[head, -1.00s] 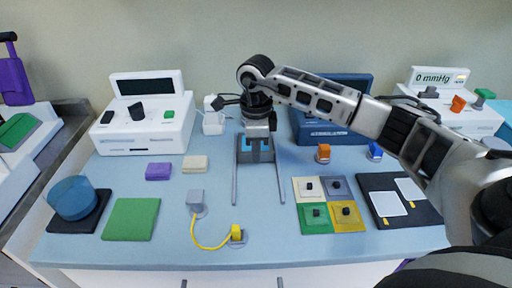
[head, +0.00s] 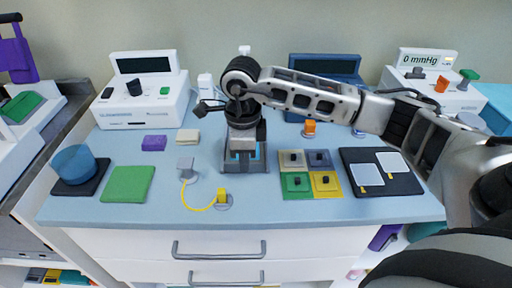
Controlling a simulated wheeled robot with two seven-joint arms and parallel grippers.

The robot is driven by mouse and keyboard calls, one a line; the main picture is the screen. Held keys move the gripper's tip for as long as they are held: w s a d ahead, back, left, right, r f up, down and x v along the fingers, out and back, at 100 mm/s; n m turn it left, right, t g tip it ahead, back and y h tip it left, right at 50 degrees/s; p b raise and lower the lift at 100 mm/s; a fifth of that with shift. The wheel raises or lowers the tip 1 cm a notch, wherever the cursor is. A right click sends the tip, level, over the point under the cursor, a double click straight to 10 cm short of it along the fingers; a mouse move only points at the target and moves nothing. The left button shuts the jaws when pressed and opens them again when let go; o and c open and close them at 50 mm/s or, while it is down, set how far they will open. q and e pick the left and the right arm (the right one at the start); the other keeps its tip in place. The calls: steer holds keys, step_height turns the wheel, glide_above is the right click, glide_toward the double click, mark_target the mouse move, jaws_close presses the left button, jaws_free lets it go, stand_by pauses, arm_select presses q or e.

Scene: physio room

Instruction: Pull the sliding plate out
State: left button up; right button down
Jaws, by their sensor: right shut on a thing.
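The sliding plate (head: 246,168) sits at the front end of its short track in the middle of the blue-grey worktop. It is grey with a bit of bright blue, and much of it is hidden under my right gripper. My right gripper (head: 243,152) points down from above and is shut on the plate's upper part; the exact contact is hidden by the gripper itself. My left gripper is not in view.
Left of the plate are a grey connector with a yellow cable (head: 203,207) and a green pad (head: 128,183). Right of it are four coloured squares (head: 325,184) and a black board (head: 400,184). White and dark blue devices stand behind. Bare worktop lies in front.

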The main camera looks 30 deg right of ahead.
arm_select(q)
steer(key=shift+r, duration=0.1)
arm_select(e)
steer(key=c, duration=1.5)
jaws_free()
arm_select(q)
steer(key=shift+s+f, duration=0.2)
arm_select(e)
step_height(320, 180, up, 16)
